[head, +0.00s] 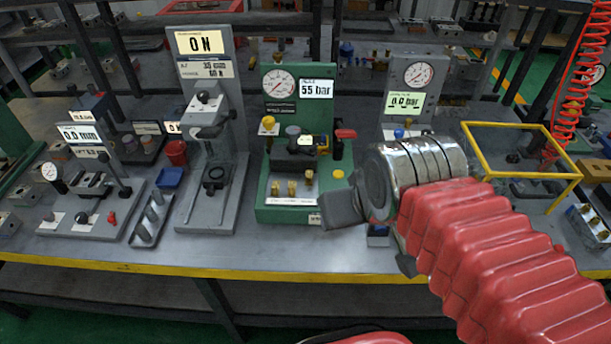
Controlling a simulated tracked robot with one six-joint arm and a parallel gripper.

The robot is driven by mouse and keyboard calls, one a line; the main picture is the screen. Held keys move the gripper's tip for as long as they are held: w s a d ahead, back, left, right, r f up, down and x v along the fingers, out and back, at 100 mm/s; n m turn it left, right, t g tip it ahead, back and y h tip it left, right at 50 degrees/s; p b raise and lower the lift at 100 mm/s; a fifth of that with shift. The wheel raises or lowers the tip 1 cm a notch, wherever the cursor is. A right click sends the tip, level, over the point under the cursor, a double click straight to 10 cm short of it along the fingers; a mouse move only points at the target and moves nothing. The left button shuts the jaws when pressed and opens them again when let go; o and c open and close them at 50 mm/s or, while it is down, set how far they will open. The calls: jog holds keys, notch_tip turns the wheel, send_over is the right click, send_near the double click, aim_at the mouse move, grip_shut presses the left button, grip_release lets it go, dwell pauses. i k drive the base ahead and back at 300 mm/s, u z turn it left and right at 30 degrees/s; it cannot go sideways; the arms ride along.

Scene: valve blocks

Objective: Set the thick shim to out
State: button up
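I cannot pick out the thick shim with certainty. The left gauge station (88,190) has a "0.0 mm" display, a round dial, dark clamp parts and a small red piece on a grey base. Beside it a small grey tray (140,238) holds several upright grey pieces; whether one is a shim is too small to tell. My gripper (373,237) is in front of the right part of the bench, well to the right of that station. Its two dark fingers are apart, with nothing seen between them. My wrist and arm hide part of the right station.
A grey press stand (222,150) reading "0 N" and a green valve station (297,140) reading "55 bar" stand between. A grey gauge station (410,85) and yellow frame (520,125) are at right. A red cup (176,152) and blue bin (169,178) sit left. The front strip is mostly clear.

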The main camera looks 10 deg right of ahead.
aim_at(308, 176)
jog(key=k, duration=1.35)
jog(key=u, duration=0.5)
jog(key=i, duration=1.7)
jog(key=z, duration=0.15)
